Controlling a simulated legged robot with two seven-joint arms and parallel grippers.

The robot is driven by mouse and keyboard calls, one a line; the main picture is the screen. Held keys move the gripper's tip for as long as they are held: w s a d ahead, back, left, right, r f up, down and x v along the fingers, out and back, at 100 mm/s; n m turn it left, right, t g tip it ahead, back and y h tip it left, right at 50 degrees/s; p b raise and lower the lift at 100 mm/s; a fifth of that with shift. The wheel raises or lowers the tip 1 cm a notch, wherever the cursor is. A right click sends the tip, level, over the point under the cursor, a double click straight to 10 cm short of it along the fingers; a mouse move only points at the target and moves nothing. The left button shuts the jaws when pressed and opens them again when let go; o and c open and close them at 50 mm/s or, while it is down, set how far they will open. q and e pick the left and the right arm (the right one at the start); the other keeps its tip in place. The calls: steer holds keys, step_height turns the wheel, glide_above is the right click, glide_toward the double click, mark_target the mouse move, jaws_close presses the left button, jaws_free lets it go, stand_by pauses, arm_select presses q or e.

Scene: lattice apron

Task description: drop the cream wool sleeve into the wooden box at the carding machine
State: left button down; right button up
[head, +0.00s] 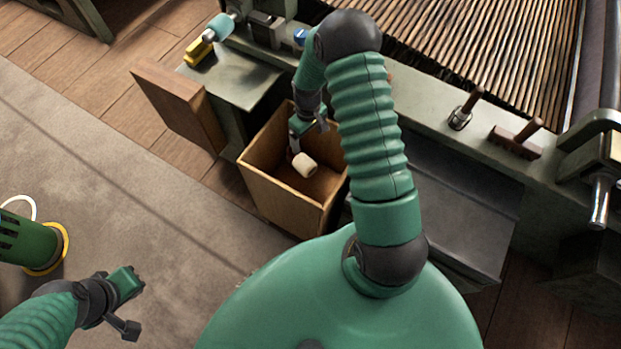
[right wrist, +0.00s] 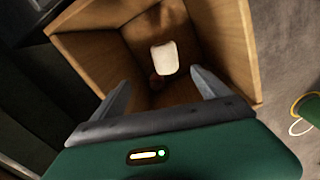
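The cream wool sleeve (head: 304,165) is a short pale roll inside the open wooden box (head: 284,206). My right gripper (head: 295,150) reaches down into the box mouth, close to the sleeve. In the right wrist view the two fingers of this gripper (right wrist: 164,90) are spread wide with nothing between them. The sleeve (right wrist: 164,57) shows beyond the fingertips, apart from them, within the walls of the box (right wrist: 232,45). Whether it rests on the box floor is hard to tell. My left gripper (head: 136,282) is at the lower left, away from the box; its fingers are too small to read.
The carding machine (head: 480,150) with its slatted bed runs behind the box. A wooden board (head: 180,105) stands left of the box. A green canister (head: 30,240) with a yellow rim is at the far left. The grey mat (head: 110,190) between is clear.

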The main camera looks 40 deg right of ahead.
arm_select(q)
steer(key=r+p, duration=0.3)
steer(key=shift+d+r, duration=0.2)
steer(key=shift+r, duration=0.05)
arm_select(e)
step_height(320, 180, up, 16)
steer(key=shift+d+r, duration=0.25)
steer(key=shift+d, duration=0.1)
steer(key=shift+w, duration=0.1)
